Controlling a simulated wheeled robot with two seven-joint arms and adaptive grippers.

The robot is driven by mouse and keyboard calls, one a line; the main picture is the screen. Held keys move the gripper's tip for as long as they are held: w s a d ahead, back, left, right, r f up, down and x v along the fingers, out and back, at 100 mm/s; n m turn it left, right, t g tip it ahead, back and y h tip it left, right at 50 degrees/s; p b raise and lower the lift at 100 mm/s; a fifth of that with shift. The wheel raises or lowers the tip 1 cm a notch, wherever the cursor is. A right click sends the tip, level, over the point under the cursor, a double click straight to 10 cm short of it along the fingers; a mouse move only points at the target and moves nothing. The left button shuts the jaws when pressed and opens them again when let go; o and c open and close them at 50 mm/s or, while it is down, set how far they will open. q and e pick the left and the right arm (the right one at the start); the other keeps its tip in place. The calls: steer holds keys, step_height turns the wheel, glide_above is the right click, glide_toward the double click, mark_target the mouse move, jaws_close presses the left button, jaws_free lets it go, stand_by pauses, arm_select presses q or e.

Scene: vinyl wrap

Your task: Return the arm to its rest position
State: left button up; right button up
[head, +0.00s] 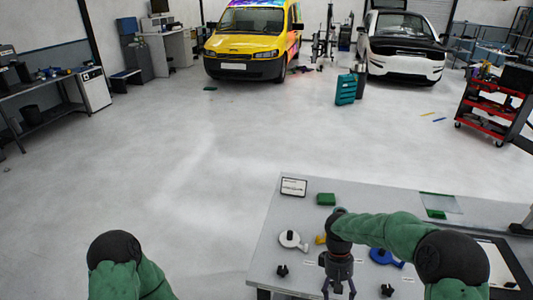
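My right arm (395,235) comes in from the right and reaches over the grey worktable (265,250). Its gripper (338,290) points down near the front part of the table, with its two fingers spread apart and nothing visible between them. My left arm (125,265) shows only as a green and black link at the bottom left. Its gripper is out of the picture.
A red tool cart (487,107) stands at right. The floor at left is clear.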

arm_select(q)
step_height(320, 180, down, 6)
steer(key=b, duration=0.6)
steer(key=shift+w+f, duration=0.15)
steer(key=shift+w, duration=0.1)
arm_select(e)
steer(key=s+a+f+m+t+y, duration=0.1)
steer(key=s+a+f, duration=0.3)
steer(key=f, duration=0.5)
steer(key=s+a+f+m+t+y, duration=0.2)
steer(key=s+f, duration=0.4)
steer(key=f, duration=0.3)
steer(key=s+a+f+m+t+y, duration=0.1)
steer(key=s+a+f+m+y, duration=0.1)
steer(key=s+a+f, duration=0.3)
step_height(320, 180, down, 4)
steer(key=shift+s+a+m, duration=0.35)
steer(key=shift+a+m, duration=0.05)
steer(key=shift+a, duration=0.05)
